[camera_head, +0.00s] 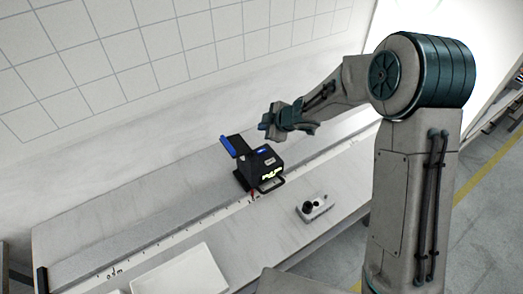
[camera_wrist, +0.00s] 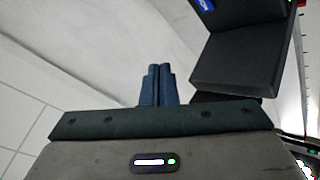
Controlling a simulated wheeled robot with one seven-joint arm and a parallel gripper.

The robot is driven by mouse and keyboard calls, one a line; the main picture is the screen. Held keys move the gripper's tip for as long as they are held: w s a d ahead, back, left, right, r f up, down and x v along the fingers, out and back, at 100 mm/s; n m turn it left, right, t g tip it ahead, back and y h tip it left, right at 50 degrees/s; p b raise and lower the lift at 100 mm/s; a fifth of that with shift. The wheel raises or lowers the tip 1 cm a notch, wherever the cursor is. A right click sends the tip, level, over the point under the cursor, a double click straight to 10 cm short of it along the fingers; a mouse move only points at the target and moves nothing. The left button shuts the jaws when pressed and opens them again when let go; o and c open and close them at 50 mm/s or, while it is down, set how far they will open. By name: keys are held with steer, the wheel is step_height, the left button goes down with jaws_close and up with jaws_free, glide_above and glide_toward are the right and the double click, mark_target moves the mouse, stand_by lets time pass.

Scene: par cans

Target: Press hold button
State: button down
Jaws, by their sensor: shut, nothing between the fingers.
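In the wrist view, part of a black body (camera_wrist: 236,62), likely this device, fills the upper right. I cannot make out a hold button in either view. My gripper (camera_head: 265,127) is above the bench, up and slightly right of the device in the head view. In the wrist view my gripper's blue fingers (camera_wrist: 157,84) are together and empty, left of the black body with a gap between.
A small grey unit (camera_head: 314,207) with a black knob sits on the bench, right of and nearer than the device. A white tray (camera_head: 180,272) lies at the front left. A marked scale strip runs along the bench. A tiled wall (camera_head: 130,60) stands behind.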

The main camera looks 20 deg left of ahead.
steer(key=b, duration=0.8)
glide_above(264, 154)
step_height(264, 154, down, 8)
steer(key=shift+w+r, duration=0.1)
steer(key=shift+f, duration=0.45)
stand_by(1.1)
steer(key=shift+f+b, duration=0.4)
steer(key=shift+f, duration=0.35)
stand_by(0.5)
steer(key=shift+r, duration=0.15)
stand_by(0.3)
steer(key=shift+r+p, duration=0.65)
steer(key=shift+p, duration=0.05)
step_height(264, 154, up, 5)
steer(key=p, duration=0.5)
